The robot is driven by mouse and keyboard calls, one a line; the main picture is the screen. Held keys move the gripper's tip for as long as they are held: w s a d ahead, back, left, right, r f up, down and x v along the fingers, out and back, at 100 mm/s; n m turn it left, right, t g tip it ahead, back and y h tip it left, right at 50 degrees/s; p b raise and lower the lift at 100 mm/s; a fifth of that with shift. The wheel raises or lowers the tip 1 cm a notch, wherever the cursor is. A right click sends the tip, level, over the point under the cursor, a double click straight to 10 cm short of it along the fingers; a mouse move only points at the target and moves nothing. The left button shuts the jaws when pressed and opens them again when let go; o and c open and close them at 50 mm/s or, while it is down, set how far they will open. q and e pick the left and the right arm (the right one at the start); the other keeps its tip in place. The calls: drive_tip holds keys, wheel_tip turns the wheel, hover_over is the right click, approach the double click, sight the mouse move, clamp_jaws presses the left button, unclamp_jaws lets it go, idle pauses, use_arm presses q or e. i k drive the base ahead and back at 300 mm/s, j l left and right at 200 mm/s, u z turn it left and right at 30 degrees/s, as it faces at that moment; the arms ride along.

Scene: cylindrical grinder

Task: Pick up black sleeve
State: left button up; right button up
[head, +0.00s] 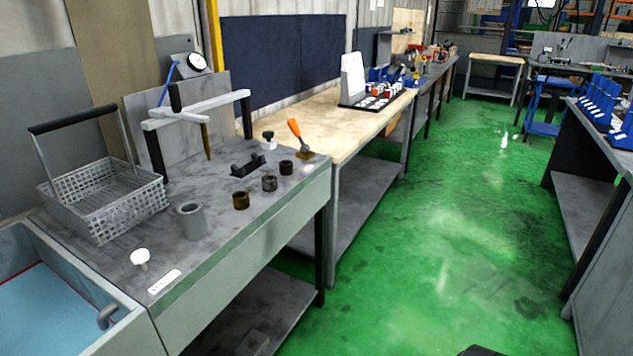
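Several sleeves stand in a row on the grey workbench (222,245) at the left. The farthest is a small dark, near-black sleeve (287,168). Closer along the row come a dark grey-brown sleeve (269,184), a brown sleeve (241,201) and a larger grey sleeve (192,221). At this size I cannot tell for sure which is the black sleeve; the farthest looks darkest. They stand apart from each other.
A wire basket (105,200) stands left on the bench, beside a blue basin (60,310). A black cradle (248,167), an orange-handled tool (295,130) and a dial-gauge stand (200,107) are behind the sleeves. The green floor (450,240) right of the bench is clear.

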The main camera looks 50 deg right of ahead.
sight(286, 167)
drive_tip(key=z, duration=1.2)
